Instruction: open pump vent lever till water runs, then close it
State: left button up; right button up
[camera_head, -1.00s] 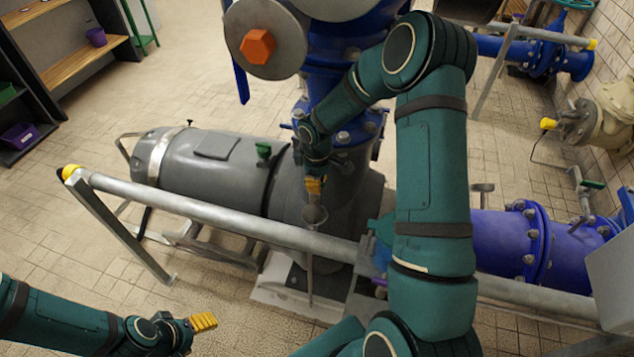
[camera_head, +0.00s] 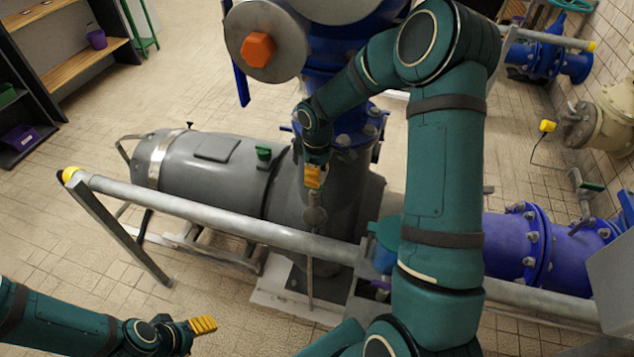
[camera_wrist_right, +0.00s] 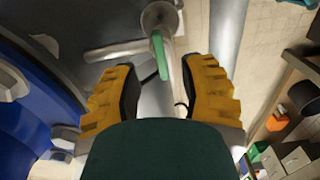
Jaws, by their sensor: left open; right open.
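The green vent lever (camera_wrist_right: 159,55) shows in the right wrist view, in front of and between the spread yellow fingers of my right gripper (camera_wrist_right: 162,78). The fingers appear apart from it. It sits on a grey metal vent fitting (camera_wrist_right: 160,18). In the head view my right gripper (camera_head: 313,178) is open just above the vent fitting (camera_head: 315,217) on the grey pump (camera_head: 220,170); the lever cannot be made out there. A thin pipe (camera_head: 310,270) runs down from the fitting. I see no running water. My left gripper (camera_head: 203,324) is open and empty at lower left.
A grey rail (camera_head: 215,222) crosses in front of the pump. A blue flanged pipe (camera_head: 515,245) lies at right, and a blue vertical pipe with an orange hex cap (camera_head: 258,48) rises behind my right gripper. Tiled floor (camera_head: 80,235) is free at left.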

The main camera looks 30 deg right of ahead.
notch_tip(320, 180, up, 7)
dwell(0.3)
dwell(0.5)
